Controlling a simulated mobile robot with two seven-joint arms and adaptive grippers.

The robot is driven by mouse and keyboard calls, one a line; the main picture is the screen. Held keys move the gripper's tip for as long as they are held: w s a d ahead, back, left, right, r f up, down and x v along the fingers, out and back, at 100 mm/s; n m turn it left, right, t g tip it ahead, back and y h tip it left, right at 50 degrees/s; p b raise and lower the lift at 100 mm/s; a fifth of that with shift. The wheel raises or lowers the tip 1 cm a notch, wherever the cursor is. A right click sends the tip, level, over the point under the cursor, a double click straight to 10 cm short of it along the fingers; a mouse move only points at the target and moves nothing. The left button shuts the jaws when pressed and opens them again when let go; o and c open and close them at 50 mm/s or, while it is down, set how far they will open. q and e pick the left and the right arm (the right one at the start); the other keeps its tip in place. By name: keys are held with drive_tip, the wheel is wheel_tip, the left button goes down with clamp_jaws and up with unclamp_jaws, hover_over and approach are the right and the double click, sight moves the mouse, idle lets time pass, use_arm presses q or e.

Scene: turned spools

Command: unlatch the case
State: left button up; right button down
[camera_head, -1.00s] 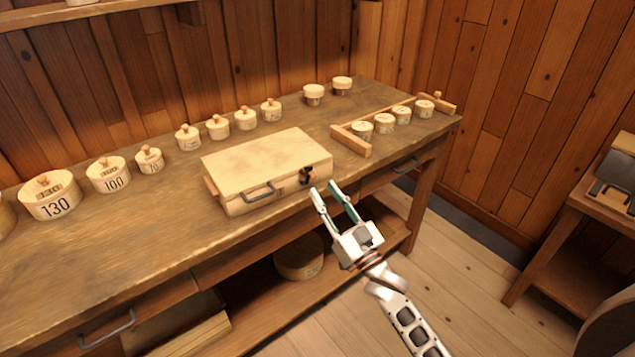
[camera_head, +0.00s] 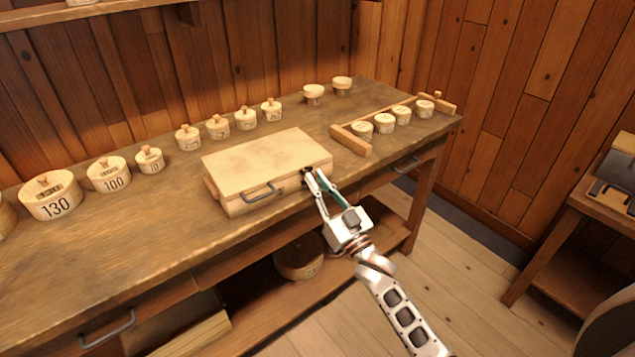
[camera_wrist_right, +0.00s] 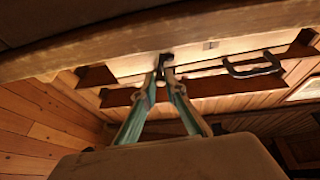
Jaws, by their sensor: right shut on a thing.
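The case (camera_head: 265,161) is a pale wooden box with its lid down, lying on the workbench. A dark handle (camera_head: 258,192) is on its front; the handle also shows in the right wrist view (camera_wrist_right: 253,66). The dark latch (camera_wrist_right: 165,61) sits on the case's front, right of the handle in the head view. My right gripper (camera_head: 313,177) is at the front right of the case, its fingertips shut on the latch and largely covering it in the head view. In the wrist view the fingertips (camera_wrist_right: 162,82) meet at the latch. My left gripper is not in view.
The workbench (camera_head: 120,240) holds lidded round boxes (camera_head: 55,197) at the left and several smaller ones behind the case. A wooden rack (camera_head: 352,141) with several round pieces stands right of the case. A side table (camera_head: 585,200) is at far right.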

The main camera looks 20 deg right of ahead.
drive_tip(key=shift+m, duration=0.3)
drive_tip(key=shift+d+f+m+h+p, duration=0.1)
drive_tip(key=shift+f+m+h+p, duration=0.15)
drive_tip(key=shift+m+h+p, duration=1.1)
drive_tip(key=shift+d+f+m+h+p, duration=0.1)
drive_tip(key=shift+f+m+h+p, duration=0.3)
drive_tip(key=shift+m, duration=1.8)
drive_tip(key=shift+d+f+m+h+p, duration=0.15)
drive_tip(key=shift+m+h+p, duration=0.8)
drive_tip(key=shift+m, duration=0.8)
drive_tip(key=c, duration=2)
unclamp_jaws()
drive_tip(key=shift+c, duration=0.2)
drive_tip(key=shift+f, duration=0.1)
drive_tip(key=v, duration=1.2)
